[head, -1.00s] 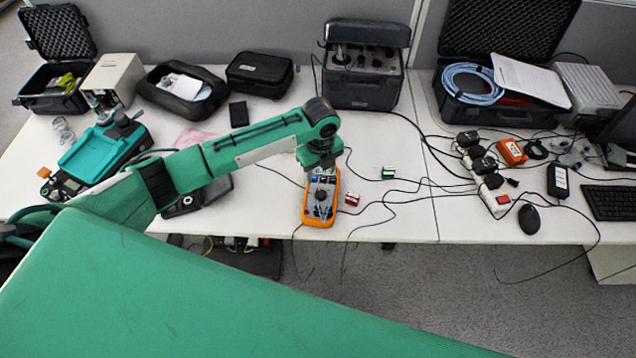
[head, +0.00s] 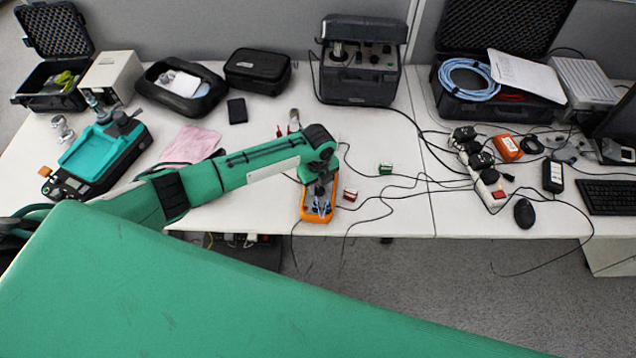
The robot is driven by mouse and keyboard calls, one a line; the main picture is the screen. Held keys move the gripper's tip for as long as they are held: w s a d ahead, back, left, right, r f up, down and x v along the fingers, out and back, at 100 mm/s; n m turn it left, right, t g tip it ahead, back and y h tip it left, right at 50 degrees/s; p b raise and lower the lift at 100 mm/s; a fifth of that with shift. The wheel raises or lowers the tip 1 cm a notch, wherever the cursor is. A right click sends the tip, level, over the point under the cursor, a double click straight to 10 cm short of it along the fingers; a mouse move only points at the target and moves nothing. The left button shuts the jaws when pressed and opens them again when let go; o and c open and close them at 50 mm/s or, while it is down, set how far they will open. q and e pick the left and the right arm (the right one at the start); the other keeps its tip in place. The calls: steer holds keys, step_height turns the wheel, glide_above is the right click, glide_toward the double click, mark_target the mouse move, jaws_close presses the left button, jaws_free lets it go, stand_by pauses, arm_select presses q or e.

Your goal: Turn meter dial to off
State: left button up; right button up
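The orange meter (head: 317,218) lies on the white table near its front edge, in the middle of the head view. My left gripper (head: 319,205) points down over the meter and covers its dial and most of its face. I cannot tell whether the fingers touch the dial or how far apart they are. The dial's setting is hidden. My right gripper is not in view.
A small red block (head: 350,194) sits just right of the meter, and a green one (head: 385,169) lies farther right. Black cables run over the table there. A dark grey case (head: 358,85) stands behind. The table's front edge is close below the meter.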

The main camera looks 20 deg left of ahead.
arm_select(q)
steer(key=c, duration=0.4)
steer(key=shift+r, duration=0.1)
steer(key=shift+n+p, duration=0.85)
steer(key=shift+n, duration=0.25)
steer(key=n+p, duration=0.2)
steer(key=n, duration=0.1)
steer(key=shift+s+a+n, duration=0.1)
steer(key=shift+s+n, duration=0.05)
steer(key=shift+n, duration=0.15)
steer(key=shift+n+p, duration=0.6)
steer(key=shift+n, duration=0.4)
steer(key=o, duration=1)
